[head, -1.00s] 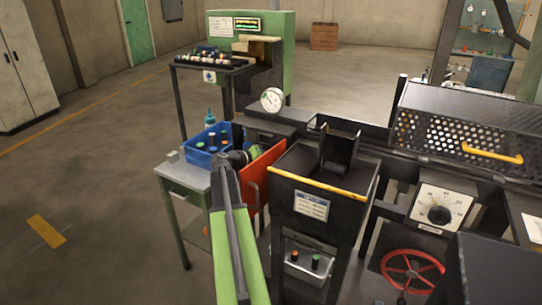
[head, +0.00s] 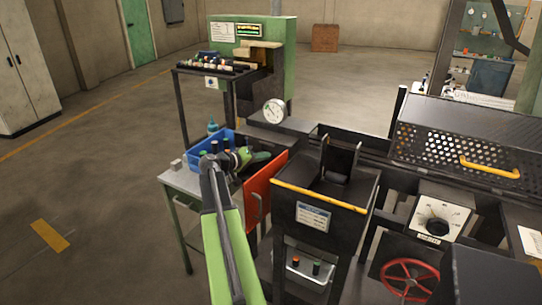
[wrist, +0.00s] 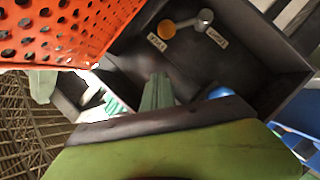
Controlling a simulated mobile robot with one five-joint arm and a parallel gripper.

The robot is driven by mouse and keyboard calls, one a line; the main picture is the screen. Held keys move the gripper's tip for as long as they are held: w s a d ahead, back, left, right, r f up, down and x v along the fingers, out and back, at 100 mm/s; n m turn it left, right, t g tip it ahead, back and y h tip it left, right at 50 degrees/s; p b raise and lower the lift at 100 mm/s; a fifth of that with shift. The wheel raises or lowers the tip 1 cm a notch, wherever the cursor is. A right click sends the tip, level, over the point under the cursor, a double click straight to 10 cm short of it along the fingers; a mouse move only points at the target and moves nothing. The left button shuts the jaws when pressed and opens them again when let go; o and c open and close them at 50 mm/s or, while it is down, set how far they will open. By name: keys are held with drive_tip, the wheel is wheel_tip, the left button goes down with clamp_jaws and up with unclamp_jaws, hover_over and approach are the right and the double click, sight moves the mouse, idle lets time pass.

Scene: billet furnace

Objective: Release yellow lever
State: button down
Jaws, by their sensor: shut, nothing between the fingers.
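In the wrist view, a yellow round knob (wrist: 162,29) sits at the top inside a dark box (wrist: 235,75). A grey lever (wrist: 194,21) with a rounded end lies just right of it. Small white labels are beside both; their text is too blurred to read. My gripper (wrist: 157,92) shows as a pale green finger shape, shut and empty, below the knob and apart from it. In the head view my gripper (head: 262,157) is between the blue bin and the orange panel. The knob and lever are hidden in the head view.
The orange panel (head: 264,187) stands close to my gripper; it is perforated in the wrist view (wrist: 60,30). A blue bin (head: 204,162) is on the green table to the left. A black hopper (head: 325,235) with a yellow front edge stands right. The left floor is clear.

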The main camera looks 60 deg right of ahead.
drive_tip(key=p+v, duration=0.1)
drive_tip(key=v, duration=0.5)
drive_tip(key=shift+s+r, duration=0.1)
drive_tip(key=shift+r, duration=0.1)
drive_tip(key=w+a+n+t+p, duration=0.2)
drive_tip(key=w+a+n+t, duration=0.15)
drive_tip(key=w+a, duration=1.05)
drive_tip(key=w+a+f+n+t+y+p, duration=0.15)
drive_tip(key=w+a, duration=0.25)
drive_tip(key=a, duration=0.6)
drive_tip(key=w+a+f+n+t+y+p, duration=0.1)
drive_tip(key=w+a+f+t+y, duration=0.2)
drive_tip(key=a, duration=0.6)
drive_tip(key=s+a+f+n+y, duration=0.2)
drive_tip(key=a+f+y, duration=0.1)
drive_tip(key=a, duration=0.7)
drive_tip(key=s+a+f+n+g+y, duration=0.1)
drive_tip(key=s+a+f+y, duration=0.1)
drive_tip(key=a, duration=0.9)
drive_tip(key=s+a+f+n+y, duration=0.2)
drive_tip(key=a+f+y, duration=0.1)
drive_tip(key=a, duration=0.8)
drive_tip(key=shift+f+n+g+y+p, duration=0.3)
drive_tip(key=shift+y, duration=0.35)
